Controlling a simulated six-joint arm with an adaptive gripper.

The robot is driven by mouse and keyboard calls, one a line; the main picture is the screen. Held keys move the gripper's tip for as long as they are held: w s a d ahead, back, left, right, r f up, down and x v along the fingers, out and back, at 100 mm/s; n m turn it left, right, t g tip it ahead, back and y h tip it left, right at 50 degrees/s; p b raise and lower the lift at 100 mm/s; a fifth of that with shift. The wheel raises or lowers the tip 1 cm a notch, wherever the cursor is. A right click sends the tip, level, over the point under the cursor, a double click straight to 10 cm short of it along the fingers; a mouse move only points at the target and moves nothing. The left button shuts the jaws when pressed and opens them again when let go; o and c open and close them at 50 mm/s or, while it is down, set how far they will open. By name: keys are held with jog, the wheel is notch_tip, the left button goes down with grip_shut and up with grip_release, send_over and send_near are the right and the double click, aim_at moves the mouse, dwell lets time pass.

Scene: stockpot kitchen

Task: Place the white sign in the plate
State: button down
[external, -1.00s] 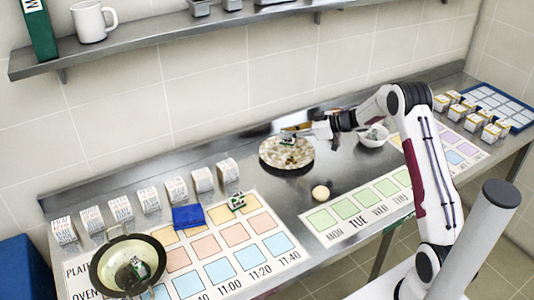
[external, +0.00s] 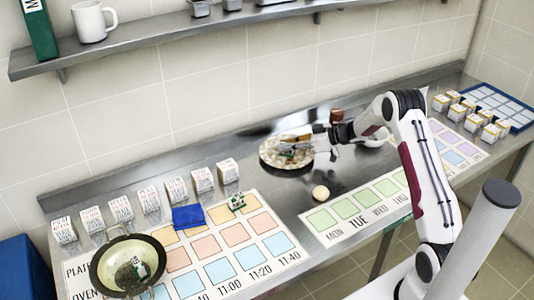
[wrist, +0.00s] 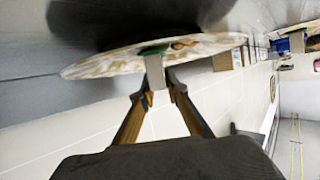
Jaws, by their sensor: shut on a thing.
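The plate (external: 270,160), round and mottled cream-brown, lies on the steel counter. My gripper (external: 292,147) is low over it, coming from the right and hiding part of it. In the wrist view my gripper (wrist: 156,80) has its fingertips together at the near rim of the plate (wrist: 105,66), seen almost edge-on. A green patch (wrist: 153,50) shows just past the fingertips on the plate. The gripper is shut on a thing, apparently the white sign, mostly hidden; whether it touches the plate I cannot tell. Another small green-and-white piece (external: 237,201) stands on the printed mat.
A pan (external: 104,262) holding a green-and-white item is front left. A white bowl (external: 374,141) is right of the plate, partly behind my arm.

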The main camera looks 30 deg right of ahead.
jog(key=shift+f, duration=0.1)
dwell(0.3)
jog(key=c, duration=2)
grip_release()
jog(key=shift+s+d+r, duration=0.3)
jog(key=shift+d+r, duration=0.05)
jog(key=v, duration=1.1)
jog(key=shift+s+f, duration=0.1)
jog(key=shift+f, duration=0.05)
